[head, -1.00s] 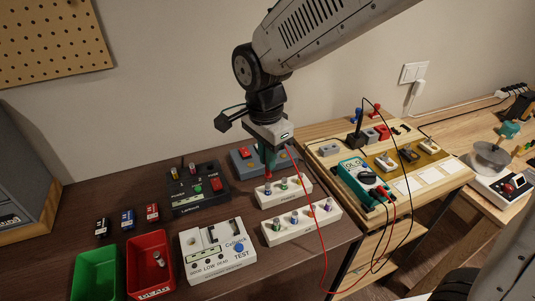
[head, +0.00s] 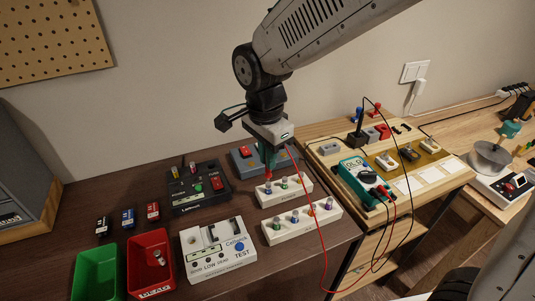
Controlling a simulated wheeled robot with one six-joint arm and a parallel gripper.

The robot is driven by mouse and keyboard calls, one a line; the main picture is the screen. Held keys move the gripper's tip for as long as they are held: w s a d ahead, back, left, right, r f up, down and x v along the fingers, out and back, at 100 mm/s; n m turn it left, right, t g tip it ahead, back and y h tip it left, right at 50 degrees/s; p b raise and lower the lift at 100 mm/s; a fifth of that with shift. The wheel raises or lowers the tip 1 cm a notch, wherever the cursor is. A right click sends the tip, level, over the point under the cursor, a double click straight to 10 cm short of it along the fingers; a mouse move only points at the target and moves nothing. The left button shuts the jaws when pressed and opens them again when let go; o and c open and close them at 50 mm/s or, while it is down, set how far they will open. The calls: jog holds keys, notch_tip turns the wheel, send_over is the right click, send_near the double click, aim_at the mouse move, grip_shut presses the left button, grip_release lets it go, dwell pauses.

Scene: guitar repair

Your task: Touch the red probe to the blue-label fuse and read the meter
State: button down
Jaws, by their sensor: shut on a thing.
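My gripper (head: 267,156) is shut on the red probe (head: 268,172), which points down over the left end of the rear white fuse rack (head: 291,196). A blue-banded fuse (head: 268,188) stands upright there, directly under the probe. The tip looks at or very near its top; contact is too small to tell. A red lead runs from the probe to the teal meter (head: 352,168) on the wooden bench at right. The meter's screen shows dark characters, too small to read surely. The black probe (head: 358,130) stands upright in a holder behind the meter.
A front white rack (head: 301,226) holds several fuses. A white tester (head: 217,252), black box (head: 198,187), blue-grey box (head: 246,162), green bin (head: 96,274) and red bin (head: 150,262) share the dark table. The red lead hangs past the table's right edge.

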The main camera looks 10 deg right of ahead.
jog(key=shift+f, duration=0.55)
dwell(2.2)
jog(key=shift+r, duration=3.05)
